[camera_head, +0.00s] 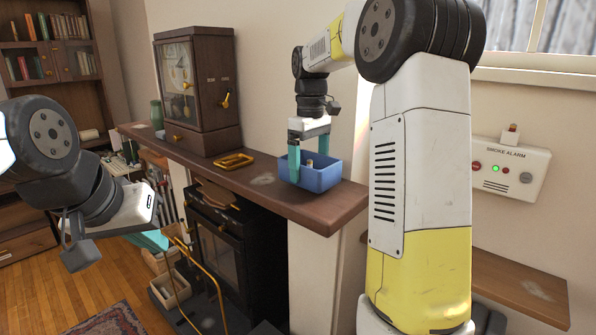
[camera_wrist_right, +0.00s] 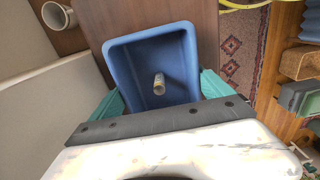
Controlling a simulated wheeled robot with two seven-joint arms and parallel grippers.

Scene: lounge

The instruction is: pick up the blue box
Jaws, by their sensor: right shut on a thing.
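The blue box (camera_head: 318,181) is an open-topped tray near the right end of the brown mantel shelf (camera_head: 262,190). I cannot tell whether it rests on the shelf or is slightly raised. A small pale cylinder (camera_wrist_right: 159,84) stands or lies inside it. My right gripper (camera_head: 308,165) comes from above with teal fingers on opposite sides of the box, shut on it. In the right wrist view the box (camera_wrist_right: 122,62) lies between the two fingers. My left gripper (camera_head: 148,240) hangs at the left, away from the shelf, its fingers mostly hidden behind its own wrist.
A green vase (camera_head: 157,114) is at the shelf's far end. A black stove (camera_head: 235,245) is below. A smoke alarm (camera_head: 510,167) hangs at right.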

